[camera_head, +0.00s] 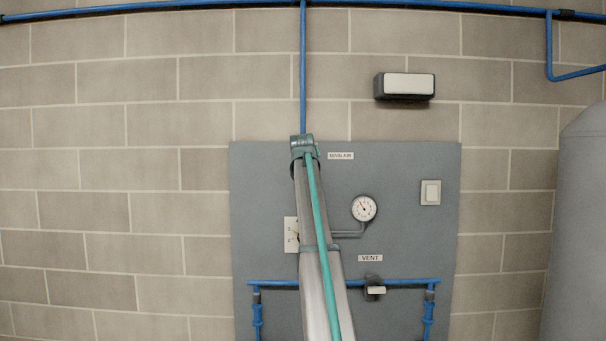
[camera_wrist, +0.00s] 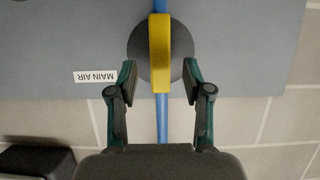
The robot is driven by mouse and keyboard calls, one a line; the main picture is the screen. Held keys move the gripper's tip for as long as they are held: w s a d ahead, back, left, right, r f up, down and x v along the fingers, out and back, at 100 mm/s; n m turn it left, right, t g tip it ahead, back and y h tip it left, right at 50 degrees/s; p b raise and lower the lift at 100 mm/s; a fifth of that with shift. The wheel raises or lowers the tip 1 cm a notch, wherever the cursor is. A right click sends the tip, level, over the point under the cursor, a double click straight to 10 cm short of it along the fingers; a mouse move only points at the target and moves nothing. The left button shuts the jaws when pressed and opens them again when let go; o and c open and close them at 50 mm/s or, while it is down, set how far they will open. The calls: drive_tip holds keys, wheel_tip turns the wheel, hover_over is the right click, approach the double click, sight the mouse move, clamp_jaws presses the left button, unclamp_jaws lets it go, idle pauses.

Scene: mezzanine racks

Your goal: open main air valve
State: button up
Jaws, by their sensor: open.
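The main air valve shows in the wrist view as a yellow handle (camera_wrist: 159,45) over a dark round body (camera_wrist: 138,45). The handle lies in line with a blue pipe (camera_wrist: 162,118). A MAIN AIR label (camera_wrist: 95,77) is beside it; in the head view the label (camera_head: 341,156) is right of my arm, which hides the valve. My gripper (camera_wrist: 159,80) is open, one finger on each side of the handle in the picture, with a visible gap on both sides. I cannot tell whether the fingertips are level with the handle in depth.
The grey panel (camera_head: 400,210) also carries a gauge (camera_head: 364,208), a switch (camera_head: 431,192), a VENT label (camera_head: 370,258) and a small valve (camera_head: 375,289) on a lower blue pipe. A dark box with a pale front (camera_head: 408,86) is above. A grey tank (camera_head: 578,220) stands right.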

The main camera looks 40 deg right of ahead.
drive_tip(key=v, duration=0.7)
drive_tip(key=shift+f, duration=0.1)
